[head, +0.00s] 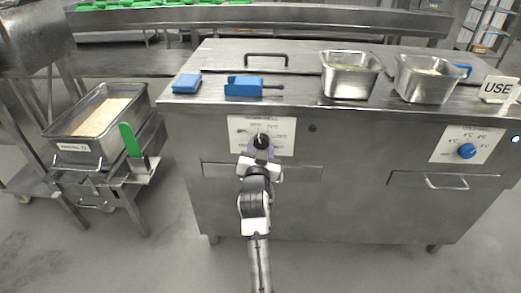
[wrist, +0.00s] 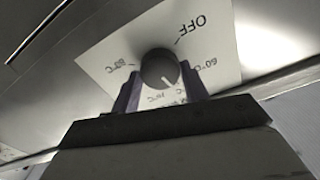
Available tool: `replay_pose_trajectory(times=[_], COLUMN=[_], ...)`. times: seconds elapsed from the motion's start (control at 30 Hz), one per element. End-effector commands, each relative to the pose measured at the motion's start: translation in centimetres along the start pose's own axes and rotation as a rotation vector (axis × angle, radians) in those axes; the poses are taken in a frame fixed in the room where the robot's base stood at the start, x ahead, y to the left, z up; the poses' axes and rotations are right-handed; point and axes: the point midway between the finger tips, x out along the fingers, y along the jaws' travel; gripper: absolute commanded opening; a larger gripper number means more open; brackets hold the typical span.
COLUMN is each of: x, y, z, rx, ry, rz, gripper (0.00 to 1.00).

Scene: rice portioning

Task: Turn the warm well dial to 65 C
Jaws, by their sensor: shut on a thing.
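The warm well dial is a round black knob (head: 262,141) on a white label plate (head: 282,134) on the front of the steel counter. In the wrist view the knob (wrist: 160,69) sits between the two fingers of my gripper (wrist: 160,90), which is shut on it. The label appears upside down there, with OFF at upper right, a mark like 60°C at right and one like 80°C at left. Other marks are partly hidden by the gripper. A pale pointer line on the knob points toward lower right in the wrist view. The exact setting cannot be told.
A blue dial (head: 467,151) on another label is at the counter's right. Two steel pans (head: 350,88) (head: 425,93), blue items (head: 245,90) and a USE sign (head: 497,89) stand on top. A rice pan (head: 75,151) with a green-handled tool (head: 130,140) is at left.

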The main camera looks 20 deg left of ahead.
Motion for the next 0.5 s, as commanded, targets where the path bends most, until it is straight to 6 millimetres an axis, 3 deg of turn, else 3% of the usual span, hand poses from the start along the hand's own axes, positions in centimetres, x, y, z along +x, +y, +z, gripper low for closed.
replay_pose_trajectory(times=[0.43,0.47,0.5], x=[0.07,0.07,0.08], y=[-0.02,-0.02,-0.02], z=[-0.25,-0.25,-0.26], rx=[0.011,0.011,0.01], ry=[0.005,0.005,0.005], rz=[-0.001,-0.001,-0.001], gripper=[0.22,0.46,0.51])
